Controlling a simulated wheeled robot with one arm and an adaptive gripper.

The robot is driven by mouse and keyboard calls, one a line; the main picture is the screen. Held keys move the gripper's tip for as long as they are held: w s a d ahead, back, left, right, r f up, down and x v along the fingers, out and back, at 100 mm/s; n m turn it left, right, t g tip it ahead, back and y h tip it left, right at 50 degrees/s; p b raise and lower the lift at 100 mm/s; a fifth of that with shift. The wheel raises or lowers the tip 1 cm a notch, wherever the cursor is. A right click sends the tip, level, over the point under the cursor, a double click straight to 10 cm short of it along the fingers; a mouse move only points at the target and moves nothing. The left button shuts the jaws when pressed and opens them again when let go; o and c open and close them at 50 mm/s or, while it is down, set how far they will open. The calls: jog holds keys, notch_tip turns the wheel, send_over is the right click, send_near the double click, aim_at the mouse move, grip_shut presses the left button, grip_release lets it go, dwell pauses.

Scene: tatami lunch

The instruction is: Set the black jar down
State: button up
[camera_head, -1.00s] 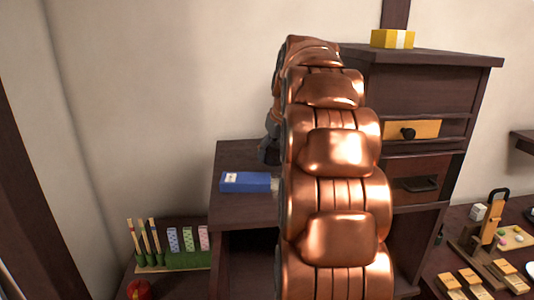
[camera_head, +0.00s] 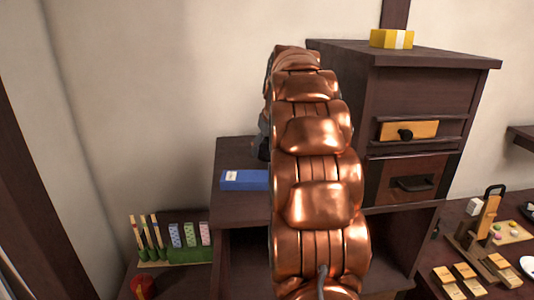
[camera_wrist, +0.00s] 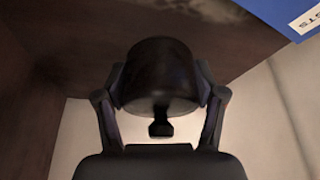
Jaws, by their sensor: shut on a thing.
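The black jar (camera_wrist: 157,70) shows in the wrist view between the two fingers of my gripper (camera_wrist: 162,96). The fingers are shut on its sides, and its small dark knob (camera_wrist: 160,128) points toward the palm. Past the jar is the dark wooden top of a low cabinet (camera_head: 234,152). I cannot tell whether the jar touches that top. In the head view my gripper (camera_head: 261,147) is a dark shape, mostly hidden behind my copper arm, and the jar cannot be made out there.
A blue box (camera_head: 243,180) lies on the low cabinet's front; its corner also shows in the wrist view (camera_wrist: 290,14). A taller cabinet (camera_head: 430,80) with drawers stands to the right, a yellow box (camera_head: 391,39) on top. A pale wall (camera_head: 150,110) is behind.

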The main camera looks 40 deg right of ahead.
jog(key=shift+f+p, duration=0.45)
jog(key=shift+f, duration=0.65)
jog(key=shift+f, duration=0.15)
jog(key=o, duration=1.4)
jog(key=shift+o, duration=0.2)
